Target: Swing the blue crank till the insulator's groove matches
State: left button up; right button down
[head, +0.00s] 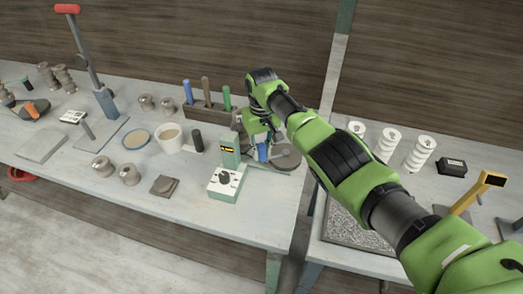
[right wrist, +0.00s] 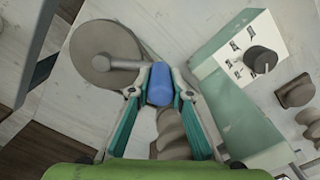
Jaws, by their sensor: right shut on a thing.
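The blue crank (head: 263,152) is at the right end of the left table, on a grey round disc (head: 287,158). My right gripper (head: 262,142) reaches down over it, shut on its blue grip. In the right wrist view the blue grip (right wrist: 161,85) sits between both fingers, and a grey arm links it to the disc (right wrist: 105,54). A grey-brown ribbed piece, seemingly the insulator (right wrist: 170,128), lies beyond the grip, partly covered by it and the fingers. Its groove cannot be made out. My left gripper is out of view.
A pale green box with a black knob (head: 225,178) stands close left of the crank. Behind is a rack (head: 208,108) with blue, brown and green handles. White ribbed insulators (head: 420,150) stand on the right table. A beige cup (head: 170,138) is further left.

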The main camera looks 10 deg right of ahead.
jog(key=c, duration=1.8)
grip_release()
jog(key=shift+w, duration=0.15)
jog(key=shift+c, duration=0.2)
jog(key=shift+r, duration=0.2)
notch_tip(320, 180, up, 12)
jog(key=shift+f, duration=0.15)
